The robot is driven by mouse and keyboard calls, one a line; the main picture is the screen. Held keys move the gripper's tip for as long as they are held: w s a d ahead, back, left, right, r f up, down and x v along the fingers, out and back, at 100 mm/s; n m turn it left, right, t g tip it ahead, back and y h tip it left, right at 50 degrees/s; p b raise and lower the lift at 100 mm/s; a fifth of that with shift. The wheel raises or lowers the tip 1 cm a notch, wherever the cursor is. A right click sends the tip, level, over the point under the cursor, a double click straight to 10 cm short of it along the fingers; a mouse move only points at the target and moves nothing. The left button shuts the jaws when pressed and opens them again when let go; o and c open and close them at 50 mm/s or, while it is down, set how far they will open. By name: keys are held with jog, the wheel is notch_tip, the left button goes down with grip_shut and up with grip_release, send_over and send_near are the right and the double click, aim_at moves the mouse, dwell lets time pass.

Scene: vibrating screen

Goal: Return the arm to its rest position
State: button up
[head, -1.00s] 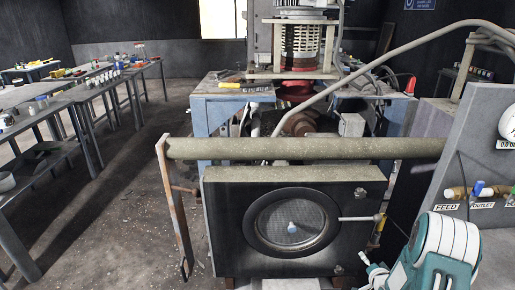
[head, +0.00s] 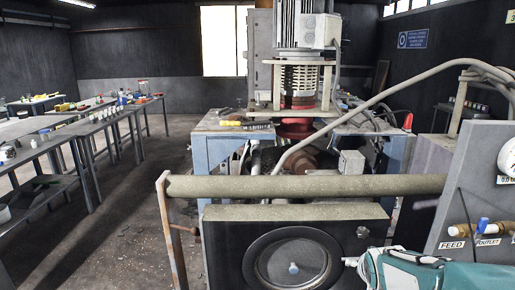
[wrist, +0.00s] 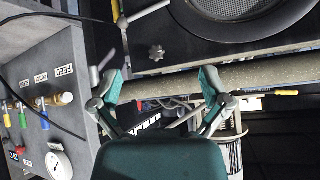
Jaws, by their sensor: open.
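My gripper (wrist: 166,84) shows in the wrist view with its two teal-padded fingers spread wide apart and nothing between them. The pipe rail (wrist: 168,88) and the dark screen box (wrist: 152,30) lie beyond the fingers, and the picture looks upside down there. In the head view, part of my teal arm (head: 428,273) is at the lower right, in front of the valve panel and to the right of the round screen window. The fingers cannot be made out clearly in the head view.
The screen box (head: 225,243) with its round window (head: 292,264) stands below a thick horizontal pipe (head: 305,186). The grey valve panel (head: 478,180) with feed and outlet valves is close on the right. Tables (head: 60,125) with small items line the left; the floor between is clear.

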jog(key=s+a+r+n+g, duration=0.1)
jog(key=s+a+r, duration=0.1)
jog(key=s, duration=0.5)
jog(key=s+a+r+n+g+y, duration=0.1)
jog(key=s+a+n, duration=0.1)
jog(key=s+a, duration=0.3)
jog(key=s+a+r+n+g+y, duration=0.1)
jog(key=s+a+r, duration=0.1)
jog(key=s, duration=0.8)
jog(key=shift+s+a+r+n, duration=0.3)
jog(key=shift+s+a, duration=0.05)
jog(key=shift+a, duration=0.4)
